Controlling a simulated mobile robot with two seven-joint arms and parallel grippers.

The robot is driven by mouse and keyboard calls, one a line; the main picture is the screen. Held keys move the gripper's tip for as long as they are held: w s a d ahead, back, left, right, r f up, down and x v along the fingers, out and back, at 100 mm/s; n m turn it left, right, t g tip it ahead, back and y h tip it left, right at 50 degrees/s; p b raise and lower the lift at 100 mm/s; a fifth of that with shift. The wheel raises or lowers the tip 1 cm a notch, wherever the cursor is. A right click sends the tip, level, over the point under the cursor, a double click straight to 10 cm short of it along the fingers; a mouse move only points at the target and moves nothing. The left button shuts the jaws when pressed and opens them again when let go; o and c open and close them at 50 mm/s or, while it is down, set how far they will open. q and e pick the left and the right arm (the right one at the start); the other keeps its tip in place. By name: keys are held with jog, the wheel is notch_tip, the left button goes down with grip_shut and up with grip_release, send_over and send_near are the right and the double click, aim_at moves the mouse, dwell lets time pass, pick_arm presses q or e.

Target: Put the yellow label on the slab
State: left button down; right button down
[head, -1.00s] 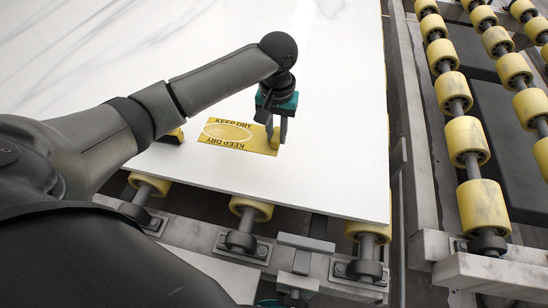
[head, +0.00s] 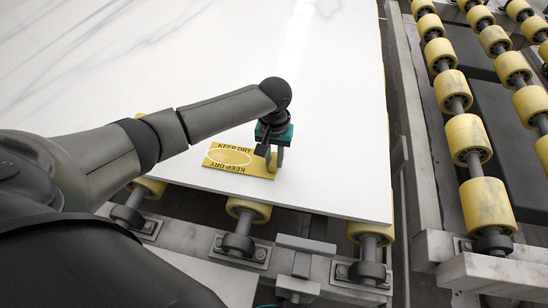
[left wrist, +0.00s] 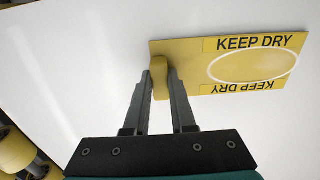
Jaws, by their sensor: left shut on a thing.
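The yellow label (head: 222,160) reads KEEP DRY along two edges and has a pale oval in the middle. It lies flat over the white slab (head: 330,180) near the slab's front edge; I cannot tell whether it touches or hovers slightly. My left gripper (head: 269,161) is shut on the raised yellow tab at the label's right end. In the left wrist view, both fingertips (left wrist: 160,72) close around that tab, and the label (left wrist: 195,60) extends right from it. My right gripper is not in view.
Yellow rollers (head: 245,210) and a metal frame lie under the slab's front edge. More roller rows (head: 466,138) stand right, beyond a gap. The slab beyond the label looks clear.

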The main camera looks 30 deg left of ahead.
pick_arm(q)
jog(key=shift+f, duration=0.15)
jog(key=c, duration=0.8)
grip_release()
jog(key=shift+o, duration=0.2)
notch_tip(320, 180, up, 12)
jog(key=p, duration=0.3)
jog(key=shift+r, duration=0.2)
